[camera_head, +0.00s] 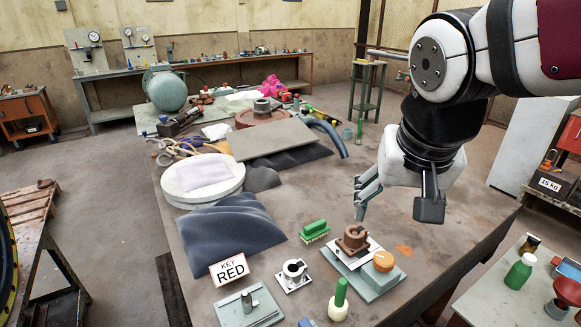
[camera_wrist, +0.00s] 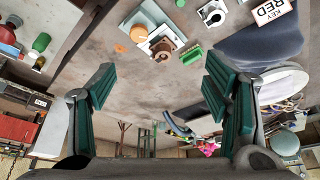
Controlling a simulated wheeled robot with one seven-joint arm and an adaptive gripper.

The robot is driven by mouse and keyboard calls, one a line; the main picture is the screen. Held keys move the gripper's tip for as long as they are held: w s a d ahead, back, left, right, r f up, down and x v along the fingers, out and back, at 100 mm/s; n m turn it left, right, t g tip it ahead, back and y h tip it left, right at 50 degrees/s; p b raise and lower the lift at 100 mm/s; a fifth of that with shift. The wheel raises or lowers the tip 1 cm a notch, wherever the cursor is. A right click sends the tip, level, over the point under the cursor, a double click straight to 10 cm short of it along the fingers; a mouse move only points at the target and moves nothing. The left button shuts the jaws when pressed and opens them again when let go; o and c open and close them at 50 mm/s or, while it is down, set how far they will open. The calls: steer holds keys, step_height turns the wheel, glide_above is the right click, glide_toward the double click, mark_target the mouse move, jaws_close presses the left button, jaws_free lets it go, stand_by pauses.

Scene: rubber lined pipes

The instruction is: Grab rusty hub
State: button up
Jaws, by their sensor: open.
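The rusty hub (camera_head: 353,238), a small brown round piece on a flange, sits on a white plate over a grey-green block near the table's front. It also shows in the wrist view (camera_wrist: 162,50), top centre. My gripper (camera_head: 363,200) is above the table, behind and above the hub in the head view, with its fingers pointing down. In the wrist view its two green-padded fingers (camera_wrist: 160,86) are spread wide with nothing between them. The hub is apart from the fingers.
An orange knob (camera_head: 384,260) sits right beside the hub on the same block. A green brush (camera_head: 314,231), a white hub-like part (camera_head: 294,273) and a green-topped bottle (camera_head: 339,298) stand nearby. A KEY RED sign (camera_head: 230,269) is left. The table behind the hub is clear.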

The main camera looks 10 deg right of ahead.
steer(key=w+d+f+m+g+h, duration=0.15)
steer(key=w+f+m, duration=0.4)
steer(key=w, duration=0.55)
steer(key=m+h, duration=0.1)
steer(key=m, duration=0.3)
glide_toward(354, 233)
steer(key=shift+g, duration=0.55)
steer(key=x, duration=0.7)
steer(key=p+x, duration=0.1)
steer(key=x, duration=0.2)
steer(key=shift+w+f, duration=0.2)
steer(key=shift+w, duration=0.2)
jaws_close()
steer(key=shift+w+r, duration=0.1)
steer(key=shift+r, duration=0.05)
